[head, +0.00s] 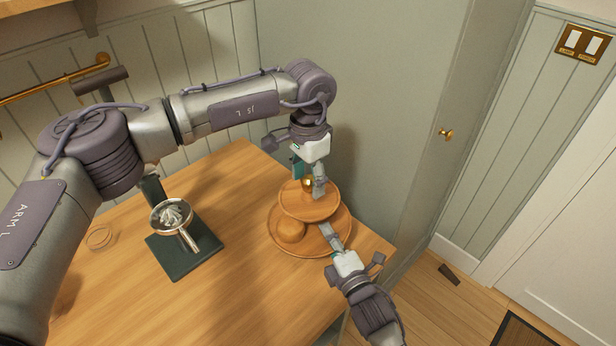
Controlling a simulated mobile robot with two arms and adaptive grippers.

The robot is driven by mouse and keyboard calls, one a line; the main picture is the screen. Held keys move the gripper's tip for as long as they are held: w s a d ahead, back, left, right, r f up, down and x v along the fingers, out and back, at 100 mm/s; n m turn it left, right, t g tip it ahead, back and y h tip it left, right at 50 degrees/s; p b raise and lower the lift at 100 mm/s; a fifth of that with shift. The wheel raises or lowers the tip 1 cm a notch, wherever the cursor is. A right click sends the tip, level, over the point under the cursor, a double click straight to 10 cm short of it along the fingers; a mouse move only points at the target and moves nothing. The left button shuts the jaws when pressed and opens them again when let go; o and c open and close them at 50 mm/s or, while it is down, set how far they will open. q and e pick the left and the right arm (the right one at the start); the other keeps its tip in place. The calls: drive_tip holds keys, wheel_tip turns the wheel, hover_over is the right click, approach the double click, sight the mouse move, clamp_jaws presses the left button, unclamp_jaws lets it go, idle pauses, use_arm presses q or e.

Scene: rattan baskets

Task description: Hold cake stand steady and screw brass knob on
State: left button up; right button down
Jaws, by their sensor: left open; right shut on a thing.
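A tall grey-green cabinet (375,120) rises close behind the stand. The table's middle is clear.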

use_arm(q)
drive_tip(key=shift+r, duration=2.25)
use_arm(e)
drive_tip(key=shift+f, duration=0.15)
use_arm(q)
drive_tip(key=shift+c, duration=0.4)
